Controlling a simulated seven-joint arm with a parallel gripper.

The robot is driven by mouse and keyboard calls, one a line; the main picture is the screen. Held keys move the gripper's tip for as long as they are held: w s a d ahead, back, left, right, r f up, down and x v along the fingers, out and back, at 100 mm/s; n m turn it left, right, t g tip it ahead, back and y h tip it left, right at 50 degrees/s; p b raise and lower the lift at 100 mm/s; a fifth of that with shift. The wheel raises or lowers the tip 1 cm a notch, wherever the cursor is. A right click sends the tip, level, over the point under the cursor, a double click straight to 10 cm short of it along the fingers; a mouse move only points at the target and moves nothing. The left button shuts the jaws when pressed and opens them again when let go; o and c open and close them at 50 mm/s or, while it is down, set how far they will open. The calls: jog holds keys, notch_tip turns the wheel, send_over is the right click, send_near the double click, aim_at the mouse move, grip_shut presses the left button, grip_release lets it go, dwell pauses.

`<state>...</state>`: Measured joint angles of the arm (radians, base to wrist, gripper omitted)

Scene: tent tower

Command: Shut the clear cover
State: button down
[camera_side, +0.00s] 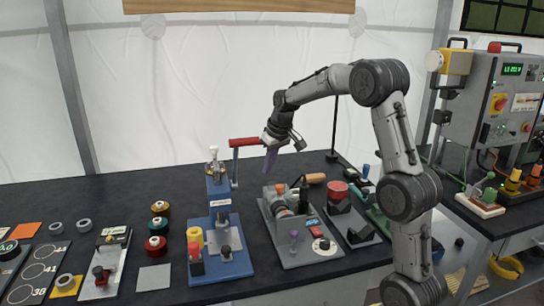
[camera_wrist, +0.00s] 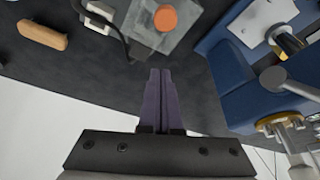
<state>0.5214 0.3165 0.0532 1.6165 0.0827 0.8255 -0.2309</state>
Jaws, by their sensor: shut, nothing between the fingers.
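I cannot clearly make out a clear cover in either view. A grey machine on a plate (camera_side: 312,250) stands in the middle of the bench. It has a round metal body with an orange part, and its upper part also shows in the wrist view with an orange round top (camera_wrist: 165,19). Whether a cover on it is open or shut cannot be told. My gripper (camera_side: 268,168) has purple fingers, pointing down above and behind this machine, apart from it. In the wrist view the fingers (camera_wrist: 160,72) are together with nothing between them.
A blue press (camera_side: 218,225) with a red lever handle (camera_side: 243,142) stands just left of my gripper. A wooden handle (camera_side: 313,178) lies behind the machine. A stand with a red knob (camera_side: 337,190) is to the right. Thread spools (camera_side: 157,227) stand further left.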

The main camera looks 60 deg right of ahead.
aim_at(272, 190)
jog(key=x, duration=0.3)
jog(key=shift+w+f, duration=0.1)
jog(key=shift+f, duration=0.25)
jog(key=shift+s+a+r, duration=0.1)
jog(key=shift+s+a, duration=0.1)
jog(key=shift+s, duration=0.4)
jog(key=shift+s+a+r, duration=0.1)
jog(key=shift+s+a, duration=0.05)
jog(key=shift+s, duration=0.45)
jog(key=shift+s+a, duration=0.25)
jog(key=shift+s, duration=0.5)
jog(key=s+a, duration=0.6)
jog(key=shift+a, duration=0.1)
jog(key=shift+s+a, duration=0.25)
jog(key=shift+s, duration=0.05)
jog(key=shift+f, duration=0.1)
